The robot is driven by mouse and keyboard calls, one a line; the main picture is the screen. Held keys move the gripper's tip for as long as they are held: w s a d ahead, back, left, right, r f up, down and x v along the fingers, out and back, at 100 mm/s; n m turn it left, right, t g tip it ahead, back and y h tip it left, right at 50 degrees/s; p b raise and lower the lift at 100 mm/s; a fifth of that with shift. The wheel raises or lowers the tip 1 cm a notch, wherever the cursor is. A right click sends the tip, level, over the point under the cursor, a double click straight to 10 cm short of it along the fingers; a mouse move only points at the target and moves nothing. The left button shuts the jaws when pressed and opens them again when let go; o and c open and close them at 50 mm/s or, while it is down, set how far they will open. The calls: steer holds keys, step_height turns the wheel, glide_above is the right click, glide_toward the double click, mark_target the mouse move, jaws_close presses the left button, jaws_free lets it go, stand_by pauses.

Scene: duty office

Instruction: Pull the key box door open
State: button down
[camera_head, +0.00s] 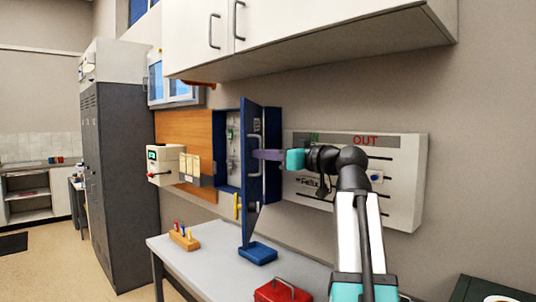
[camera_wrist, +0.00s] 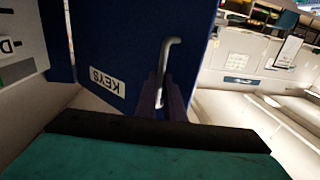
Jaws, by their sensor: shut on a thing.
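The blue key box (camera_head: 221,165) is on the wall, and its door (camera_head: 247,210) stands swung well out from it, showing several keys inside. In the wrist view the door (camera_wrist: 112,38) carries a white KEYS label (camera_wrist: 106,79) and a grey bar handle (camera_wrist: 167,58). My gripper (camera_head: 259,155) is at the handle on the door's outer face, and its fingers (camera_wrist: 163,92) are shut around the lower part of the handle in the wrist view. The fingers hide part of the handle.
A white OUT board (camera_head: 405,185) is on the wall right of the door. White cupboards (camera_head: 310,35) hang above. A grey locker (camera_head: 120,175) stands left.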

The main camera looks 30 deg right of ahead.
steer(key=shift+w+d+r+h, duration=0.1)
steer(key=shift+w+d+h, duration=0.2)
steer(key=shift+d, duration=0.3)
steer(key=c, duration=2)
jaws_free()
steer(key=shift+w+d, duration=0.1)
steer(key=shift+w, duration=0.1)
steer(key=shift+c, duration=0.2)
steer(key=shift+o, duration=0.9)
steer(key=shift+w+d+f, duration=0.15)
steer(key=shift+w+f, duration=0.1)
steer(key=shift+f, duration=0.1)
steer(key=shift+s+a, duration=0.1)
steer(key=shift+a, duration=0.1)
steer(key=shift+a, duration=0.1)
steer(key=shift+s, duration=0.1)
steer(key=b+v, duration=0.1)
steer(key=v, duration=1.2)
steer(key=shift+s, duration=0.3)
